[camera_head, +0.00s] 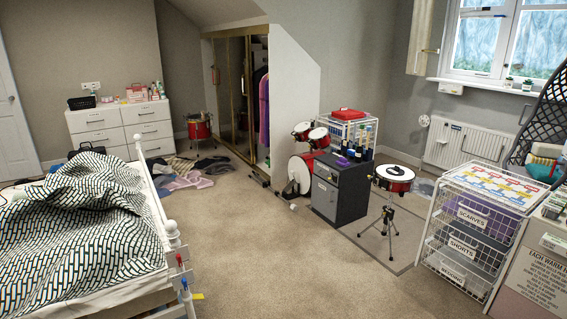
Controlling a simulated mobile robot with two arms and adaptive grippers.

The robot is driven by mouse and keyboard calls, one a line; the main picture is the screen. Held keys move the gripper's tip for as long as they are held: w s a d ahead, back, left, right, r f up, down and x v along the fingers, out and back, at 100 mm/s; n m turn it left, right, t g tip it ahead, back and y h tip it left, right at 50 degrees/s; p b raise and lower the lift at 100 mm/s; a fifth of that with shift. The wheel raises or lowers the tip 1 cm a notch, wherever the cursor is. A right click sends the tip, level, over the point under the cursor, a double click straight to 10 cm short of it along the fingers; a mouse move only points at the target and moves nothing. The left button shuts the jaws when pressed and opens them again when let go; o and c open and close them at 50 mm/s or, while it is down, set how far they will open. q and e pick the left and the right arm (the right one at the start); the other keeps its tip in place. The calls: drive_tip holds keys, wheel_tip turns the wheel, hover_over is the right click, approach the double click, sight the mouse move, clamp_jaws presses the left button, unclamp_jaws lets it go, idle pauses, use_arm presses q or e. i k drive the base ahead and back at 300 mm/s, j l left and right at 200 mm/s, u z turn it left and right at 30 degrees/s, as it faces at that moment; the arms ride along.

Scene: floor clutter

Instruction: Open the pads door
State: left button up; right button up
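A dark grey cabinet (327,196) stands on the carpet right of the middle of the room. Its front, with what looks like a closed door and a small light mark near the top, faces me and slightly left. I cannot read any "pads" label on it from here. Several dark bottles and a purple item stand on its top. Neither of my grippers is in view.
A red drum on a stand (393,179) is just right of the cabinet, and a drum set (301,172) stands behind it on the left. A bed (85,230) fills the left foreground. Wire drawers (475,232) stand at right. Open carpet (290,265) lies between.

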sight(324, 196)
drive_tip(key=i, duration=4.3)
